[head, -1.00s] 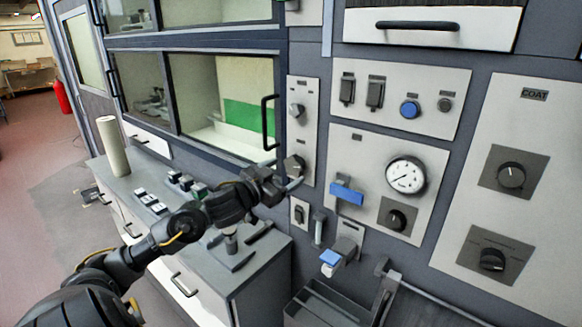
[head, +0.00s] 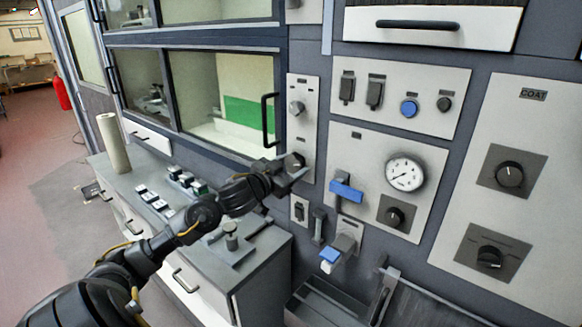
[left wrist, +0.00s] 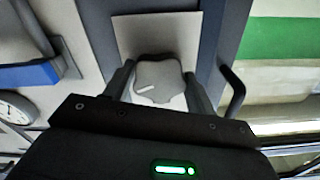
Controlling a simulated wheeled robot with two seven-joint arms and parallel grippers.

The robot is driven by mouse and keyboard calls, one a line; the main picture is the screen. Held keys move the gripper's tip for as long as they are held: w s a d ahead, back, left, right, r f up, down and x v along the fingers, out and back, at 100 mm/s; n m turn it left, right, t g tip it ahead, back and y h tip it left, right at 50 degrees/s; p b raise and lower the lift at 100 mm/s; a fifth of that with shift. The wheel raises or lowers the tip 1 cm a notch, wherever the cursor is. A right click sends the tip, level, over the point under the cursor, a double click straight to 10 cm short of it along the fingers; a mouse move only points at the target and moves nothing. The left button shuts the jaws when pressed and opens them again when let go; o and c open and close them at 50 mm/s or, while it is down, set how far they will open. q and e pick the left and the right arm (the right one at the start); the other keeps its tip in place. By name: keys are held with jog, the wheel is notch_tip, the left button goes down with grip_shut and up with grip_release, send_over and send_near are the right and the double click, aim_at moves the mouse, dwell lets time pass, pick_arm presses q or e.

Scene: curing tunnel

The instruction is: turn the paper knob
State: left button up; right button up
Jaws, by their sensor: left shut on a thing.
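A grey lobed knob (head: 295,161) with a light pointer line sits on the lower part of a narrow pale panel, right of the glass-windowed cabinet. My left gripper (head: 289,171) is at this knob. In the left wrist view, the knob (left wrist: 158,80) stands between my two fingers, and my left gripper (left wrist: 160,88) is shut on it, one finger on each side. Its pointer line is tilted in that view. No label naming the knob paper is readable. A second knob (head: 297,108) sits above it on the same panel. My right gripper is not in view.
A black door handle (head: 268,122) stands close left of the panel. A blue lever (head: 346,191), a round gauge (head: 405,174) and the COAT panel (head: 515,135) are to the right. A grey counter (head: 240,245) with small blocks lies below my left arm.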

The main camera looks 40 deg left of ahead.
pick_arm(q)
jog(key=shift+m, duration=0.3)
jog(key=shift+m+b, duration=0.3)
jog(key=shift+m, duration=0.3)
jog(key=m+b, duration=0.2)
jog(key=m, duration=0.3)
jog(key=m+b, duration=0.2)
jog(key=m, duration=0.2)
jog(key=shift+b, duration=0.3)
jog(key=shift+a+r+m+b, duration=0.1)
jog(key=shift+m+b, duration=0.6)
jog(key=shift+m, duration=0.8)
jog(key=o, duration=1)
